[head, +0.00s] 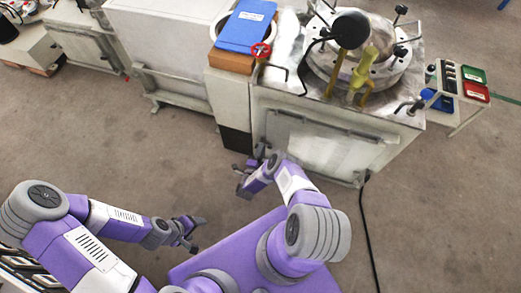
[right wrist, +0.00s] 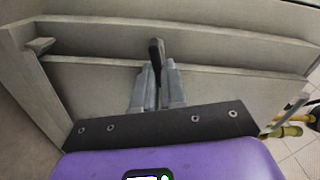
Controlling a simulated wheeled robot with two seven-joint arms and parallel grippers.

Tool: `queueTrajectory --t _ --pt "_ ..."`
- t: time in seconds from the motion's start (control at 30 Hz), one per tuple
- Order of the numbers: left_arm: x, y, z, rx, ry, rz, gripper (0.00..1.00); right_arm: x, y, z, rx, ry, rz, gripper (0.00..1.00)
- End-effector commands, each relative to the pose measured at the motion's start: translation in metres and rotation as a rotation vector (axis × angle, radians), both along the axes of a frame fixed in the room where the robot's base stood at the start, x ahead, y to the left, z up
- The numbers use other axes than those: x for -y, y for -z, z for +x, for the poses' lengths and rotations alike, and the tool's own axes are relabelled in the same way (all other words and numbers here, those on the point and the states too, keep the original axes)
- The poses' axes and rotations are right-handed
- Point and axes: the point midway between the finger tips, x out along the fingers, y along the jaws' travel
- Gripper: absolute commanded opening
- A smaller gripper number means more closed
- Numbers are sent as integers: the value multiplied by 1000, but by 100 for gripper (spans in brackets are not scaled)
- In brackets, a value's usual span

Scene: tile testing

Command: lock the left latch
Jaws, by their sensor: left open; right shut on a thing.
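The grey metal machine has a front panel (head: 325,145). My right gripper (head: 250,166) is at the left end of this panel. In the right wrist view, my right gripper (right wrist: 157,88) is shut on a dark latch handle (right wrist: 156,52), which stands up between its two grey fingers. The fingers hide the handle's lower part, and I cannot tell whether the latch is locked. In the head view the arm and gripper hide the left latch. My left gripper (head: 198,233) is open and empty, over the floor and away from the machine.
A small grey tab (right wrist: 40,45) sticks out at the left in the right wrist view. A side table with red and green trays (head: 474,83) stands right. The floor (head: 440,215) is clear except for a black cable (head: 366,230).

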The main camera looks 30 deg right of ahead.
Motion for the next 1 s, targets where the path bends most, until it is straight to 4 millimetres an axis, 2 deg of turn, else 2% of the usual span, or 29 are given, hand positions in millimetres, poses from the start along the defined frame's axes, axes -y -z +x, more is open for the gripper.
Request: queueTrajectory --t 0.4,1.0 --pt "0 0 0 0 0 0 68 0 4 0 179 1 152 0" --pt "0 0 0 0 0 0 68 0 5 0 217 0 186 0"
